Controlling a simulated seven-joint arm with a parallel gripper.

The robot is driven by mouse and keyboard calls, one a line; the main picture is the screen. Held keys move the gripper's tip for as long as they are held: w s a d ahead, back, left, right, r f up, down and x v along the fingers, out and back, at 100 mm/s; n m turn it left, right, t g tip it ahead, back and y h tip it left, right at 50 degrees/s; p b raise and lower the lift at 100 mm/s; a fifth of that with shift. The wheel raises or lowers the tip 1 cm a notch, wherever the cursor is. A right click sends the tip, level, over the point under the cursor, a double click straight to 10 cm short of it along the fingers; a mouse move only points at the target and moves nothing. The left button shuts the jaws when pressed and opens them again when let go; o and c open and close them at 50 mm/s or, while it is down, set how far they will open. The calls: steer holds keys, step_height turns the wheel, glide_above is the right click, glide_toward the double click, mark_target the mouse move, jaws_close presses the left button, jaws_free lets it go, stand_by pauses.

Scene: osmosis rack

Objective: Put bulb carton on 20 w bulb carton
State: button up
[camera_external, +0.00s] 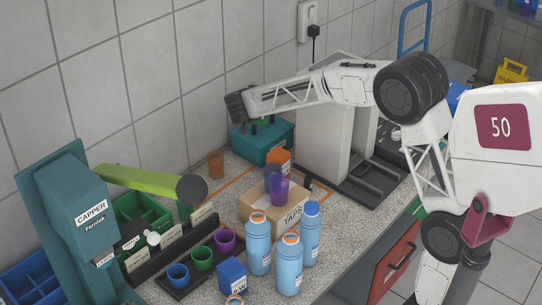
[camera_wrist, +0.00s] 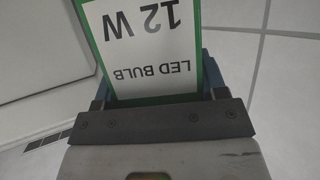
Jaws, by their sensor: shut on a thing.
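The bulb carton (camera_wrist: 150,50) is white with a green border and reads "LED BULB 12 W" upside down in the wrist view. My gripper (camera_wrist: 157,88) is shut on it, with a finger at each side. In the external view my gripper (camera_external: 238,106) is raised above the back of the counter near the wall, and I cannot clearly make out the carton there. A small blue carton (camera_external: 232,276) with a white label ending in "W" stands at the counter's front. Its number is too small to read, so I cannot tell whether it is the 20 W carton.
Blue bottles (camera_external: 258,246) stand right of the blue carton. A cardboard box (camera_external: 258,213) carries a purple cup (camera_external: 279,189). A rack of coloured cups (camera_external: 204,270) and the capper (camera_external: 78,215) stand left.

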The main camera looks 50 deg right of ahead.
steer(key=s+d+f+m+g+h, duration=0.1)
steer(key=s+d+f+m+g, duration=0.1)
steer(key=s+m+g, duration=0.3)
steer(key=shift+s+d+g, duration=0.4)
steer(key=shift+s, duration=0.45)
steer(key=shift+f, duration=0.2)
step_height(320, 180, down, 6)
steer(key=shift+f, duration=1.9)
steer(key=shift+f, duration=0.15)
